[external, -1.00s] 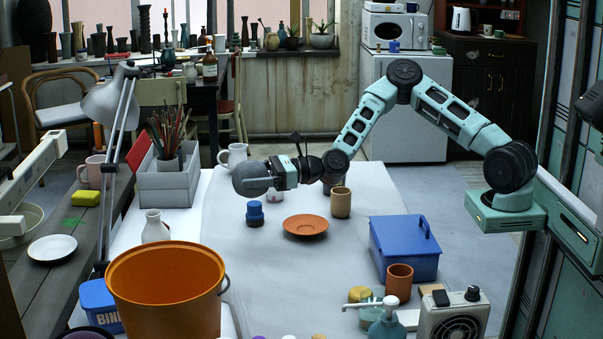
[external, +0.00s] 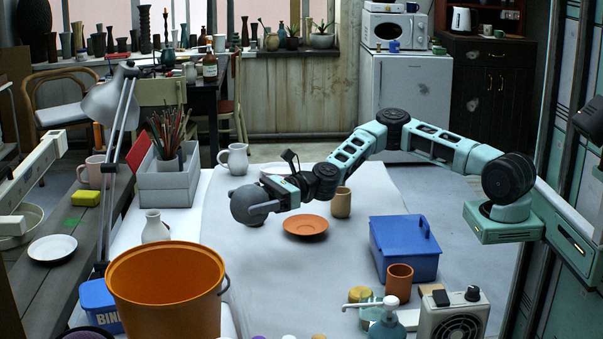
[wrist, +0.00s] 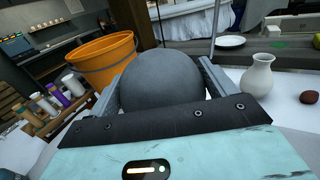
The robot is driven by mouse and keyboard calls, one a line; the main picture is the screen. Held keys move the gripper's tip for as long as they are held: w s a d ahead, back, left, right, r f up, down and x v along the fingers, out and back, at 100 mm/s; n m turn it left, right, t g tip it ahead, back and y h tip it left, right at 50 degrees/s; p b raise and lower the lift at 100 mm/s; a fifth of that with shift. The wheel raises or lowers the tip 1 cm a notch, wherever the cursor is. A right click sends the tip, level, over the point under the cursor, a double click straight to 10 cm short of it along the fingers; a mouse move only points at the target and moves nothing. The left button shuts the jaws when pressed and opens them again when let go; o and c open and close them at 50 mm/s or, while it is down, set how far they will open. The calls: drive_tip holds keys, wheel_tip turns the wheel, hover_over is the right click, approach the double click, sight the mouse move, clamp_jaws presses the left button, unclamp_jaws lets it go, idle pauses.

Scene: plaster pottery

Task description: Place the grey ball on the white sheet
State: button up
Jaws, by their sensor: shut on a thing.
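The grey ball (external: 246,205) is large and round. My gripper (external: 264,206) is shut on it, with a finger on either side. In the wrist view the ball (wrist: 163,78) fills the space between the two grey fingers. The white sheet (external: 280,275) covers the long table beneath. The ball is over the sheet's left middle part, left of the orange saucer (external: 305,226). I cannot tell whether its underside is clear of the things below.
A brown cup (external: 341,203) stands right of my gripper. A white vase (external: 155,228) and orange bucket (external: 165,300) are to the left, a white pitcher (external: 234,158) behind. A blue box (external: 404,250) is at right. The sheet's front middle is clear.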

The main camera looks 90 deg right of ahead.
drive_tip(key=s+a+n+g+y+b, duration=0.3)
drive_tip(key=s+a+n+g+y, duration=0.2)
drive_tip(key=a, duration=0.7)
drive_tip(key=n+g+y, duration=0.2)
drive_tip(key=shift+s+a+g+b, duration=0.15)
drive_tip(key=shift+a+g+b, duration=0.15)
drive_tip(key=shift+b, duration=0.05)
drive_tip(key=s+a+r+n+g+y+b, duration=0.1)
drive_tip(key=s+a+r+n+g, duration=0.1)
drive_tip(key=s+a+r+g, duration=0.1)
drive_tip(key=s+a+r+n+g+y+b, duration=0.1)
drive_tip(key=s+a+r+n+g, duration=0.1)
drive_tip(key=s+a+r+g, duration=0.1)
drive_tip(key=shift+s+a+n+g, duration=0.1)
drive_tip(key=shift+a+n+g, duration=0.15)
drive_tip(key=shift+n+g, duration=0.25)
drive_tip(key=shift+g, duration=0.6)
drive_tip(key=f, duration=0.6)
drive_tip(key=f+b, duration=0.1)
drive_tip(key=f, duration=0.6)
drive_tip(key=f+b, duration=0.1)
drive_tip(key=f, duration=0.6)
drive_tip(key=shift+s+a, duration=0.2)
drive_tip(key=shift+s, duration=0.15)
drive_tip(key=shift+f, duration=0.1)
drive_tip(key=o, duration=1.6)
drive_tip(key=shift+c, duration=0.2)
drive_tip(key=shift+d, duration=0.1)
